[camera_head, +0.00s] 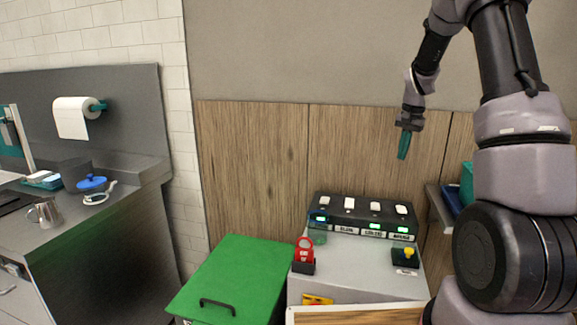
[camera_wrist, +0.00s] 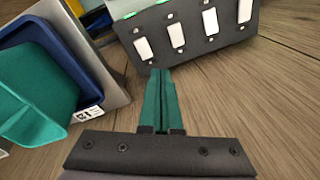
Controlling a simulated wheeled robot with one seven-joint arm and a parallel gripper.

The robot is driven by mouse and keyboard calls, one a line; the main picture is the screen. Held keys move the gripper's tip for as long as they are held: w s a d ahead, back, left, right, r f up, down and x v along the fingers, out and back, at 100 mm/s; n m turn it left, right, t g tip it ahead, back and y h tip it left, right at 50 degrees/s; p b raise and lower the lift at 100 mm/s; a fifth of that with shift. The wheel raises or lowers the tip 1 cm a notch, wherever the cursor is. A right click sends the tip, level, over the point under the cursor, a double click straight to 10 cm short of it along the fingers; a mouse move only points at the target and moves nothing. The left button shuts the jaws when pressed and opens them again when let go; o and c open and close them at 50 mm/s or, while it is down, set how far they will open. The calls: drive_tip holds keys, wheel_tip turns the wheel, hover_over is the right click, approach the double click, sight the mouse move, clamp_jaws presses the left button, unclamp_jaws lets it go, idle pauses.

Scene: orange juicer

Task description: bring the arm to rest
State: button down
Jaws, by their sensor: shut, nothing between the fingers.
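My gripper (camera_head: 404,146) hangs in the air at the right of the head view, above and behind the grey machine top (camera_head: 350,262). Its teal fingers point down and are closed together with nothing between them. The fingers also show in the wrist view (camera_wrist: 160,98), in front of the black switch panel (camera_wrist: 188,32). That panel carries several white switches and some green lights, and stands below my gripper in the head view (camera_head: 362,214). My arm reaches down from the top right.
A green lid (camera_head: 243,272) with a black handle lies left of the machine. A red device (camera_head: 304,252) and a yellow button (camera_head: 408,253) stand on the machine. A shelf (camera_head: 438,208) with blue and teal containers is at right. The wood wall is close behind.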

drive_tip(key=s+a+r+n+t, duration=0.1)
drive_tip(key=s+a+r, duration=0.1)
drive_tip(key=s+r, duration=0.3)
drive_tip(key=s+a+r+t, duration=0.1)
drive_tip(key=s+a+r, duration=0.2)
drive_tip(key=r, duration=0.3)
drive_tip(key=s+a+r+n+t, duration=0.1)
drive_tip(key=s+a+r, duration=0.1)
drive_tip(key=s, duration=0.6)
drive_tip(key=s+a+r+n+t+y, duration=0.1)
drive_tip(key=s+a+r, duration=0.2)
drive_tip(key=s, duration=0.5)
drive_tip(key=s+a+r+n+t, duration=0.1)
drive_tip(key=s+a+r, duration=0.2)
drive_tip(key=s, duration=0.6)
drive_tip(key=shift+a+r+t+y, duration=0.15)
drive_tip(key=shift+a+t+y, duration=0.15)
drive_tip(key=shift+a, duration=0.05)
